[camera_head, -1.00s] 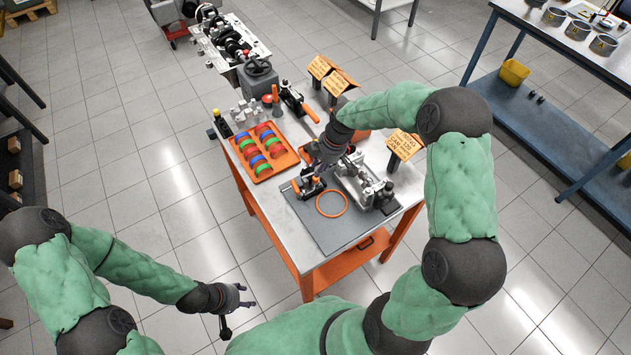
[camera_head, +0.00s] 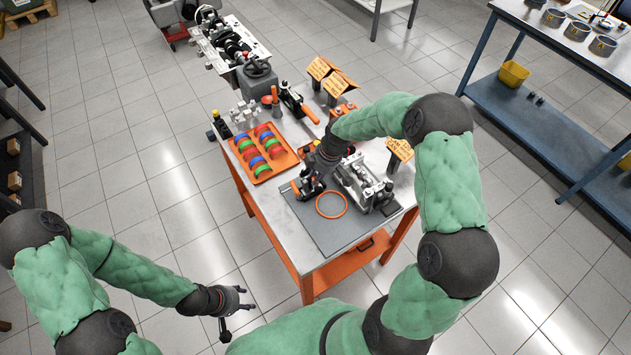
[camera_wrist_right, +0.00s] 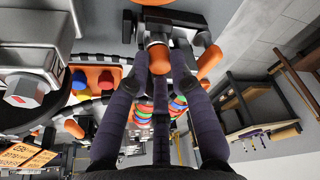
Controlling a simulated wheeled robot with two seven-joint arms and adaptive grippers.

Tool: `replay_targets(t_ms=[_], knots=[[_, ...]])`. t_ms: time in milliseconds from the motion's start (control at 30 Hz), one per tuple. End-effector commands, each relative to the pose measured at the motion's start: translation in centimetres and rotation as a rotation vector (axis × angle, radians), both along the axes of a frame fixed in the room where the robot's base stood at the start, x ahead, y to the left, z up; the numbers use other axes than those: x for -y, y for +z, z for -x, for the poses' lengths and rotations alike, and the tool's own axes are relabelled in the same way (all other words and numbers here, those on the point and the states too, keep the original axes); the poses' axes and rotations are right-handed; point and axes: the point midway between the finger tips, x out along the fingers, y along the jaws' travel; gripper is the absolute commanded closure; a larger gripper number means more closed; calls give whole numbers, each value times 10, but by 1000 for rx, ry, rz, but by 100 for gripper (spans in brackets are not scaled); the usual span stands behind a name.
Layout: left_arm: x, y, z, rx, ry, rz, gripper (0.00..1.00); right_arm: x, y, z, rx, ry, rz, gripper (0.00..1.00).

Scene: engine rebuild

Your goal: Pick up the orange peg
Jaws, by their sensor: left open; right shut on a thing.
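The orange peg (camera_wrist_right: 158,58) shows in the right wrist view, between the fingertips of my right gripper (camera_wrist_right: 160,66), at a grey metal fixture. My right gripper (camera_head: 312,182) is shut on it, low over the grey mat (camera_head: 335,237) on the orange-framed workbench. In the head view the gripper and wrist hide most of the peg. My left gripper (camera_head: 243,300) is open and empty, off the bench at lower left.
An orange ring (camera_head: 331,217) lies on the mat beside a metal block fixture (camera_head: 365,185). An orange tray (camera_head: 284,169) of coloured rings is to the left. Clamps (camera_head: 297,103) and orange signs (camera_head: 337,84) stand behind.

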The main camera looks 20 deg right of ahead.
Motion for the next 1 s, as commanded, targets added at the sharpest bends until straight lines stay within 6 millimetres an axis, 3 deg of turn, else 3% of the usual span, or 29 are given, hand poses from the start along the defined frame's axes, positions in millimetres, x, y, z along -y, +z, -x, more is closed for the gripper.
replay_targets(t_ms=[267, 700, 1000], knots=[[0, 2, 0, 0, 0, 0, 50, 0, 13, 0, 2, 1, 0, 100], [0, 11, 0, 0, 0, 0, 50, 0, 88, 0, 2, 1, 0, 100], [0, 12, 0, 0, 0, 0, 50, 0, 100, 0, -1, 0, -1, 100]])
